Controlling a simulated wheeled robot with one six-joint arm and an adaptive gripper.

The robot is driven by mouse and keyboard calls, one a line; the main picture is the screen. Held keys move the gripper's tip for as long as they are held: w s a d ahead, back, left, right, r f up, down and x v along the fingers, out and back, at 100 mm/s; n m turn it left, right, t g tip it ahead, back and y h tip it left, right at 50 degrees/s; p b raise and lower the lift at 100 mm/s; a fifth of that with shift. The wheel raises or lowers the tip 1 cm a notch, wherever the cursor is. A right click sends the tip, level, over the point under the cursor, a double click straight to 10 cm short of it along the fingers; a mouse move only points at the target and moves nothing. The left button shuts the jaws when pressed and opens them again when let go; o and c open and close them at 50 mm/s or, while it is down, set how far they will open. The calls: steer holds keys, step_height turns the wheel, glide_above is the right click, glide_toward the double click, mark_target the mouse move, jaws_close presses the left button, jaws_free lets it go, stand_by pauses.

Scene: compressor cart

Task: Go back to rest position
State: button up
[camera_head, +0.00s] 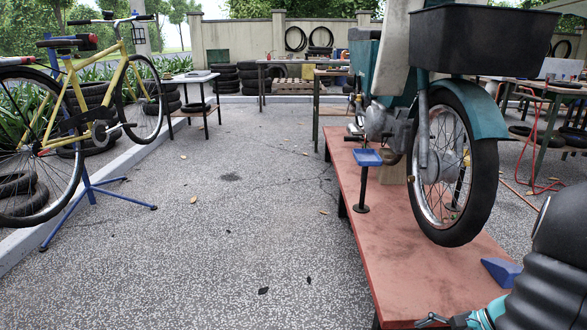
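Part of my arm shows at the lower right, with a dark rounded joint, a black ribbed sleeve and a teal section. The end of my gripper (432,321) shows only as a small grey piece at the bottom edge, over the near end of the red-brown platform (440,283). Most of it is cut off by the frame, so I cannot tell whether it is open or shut, or whether it holds anything.
A teal moped (461,150) stands on the platform, with a blue wedge (501,271) by its front wheel and a small blue-topped stand (363,180) beside it. A yellow bicycle (112,88) is on a blue stand at left. The paved floor between is clear.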

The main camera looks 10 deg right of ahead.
steer(key=s+a+r+n+t+h+p, duration=0.1)
steer(key=s+a+r+n+h+p, duration=0.2)
steer(key=a+r+n, duration=0.5)
steer(key=s+a+r+n+t+h+p, duration=0.1)
steer(key=s+a+r+n+h+p, duration=0.3)
steer(key=a+r+n, duration=0.5)
steer(key=a+r+h, duration=0.1)
steer(key=a+r, duration=0.4)
steer(key=r, duration=0.6)
steer(key=shift+s+p, duration=0.25)
steer(key=shift+p, duration=0.1)
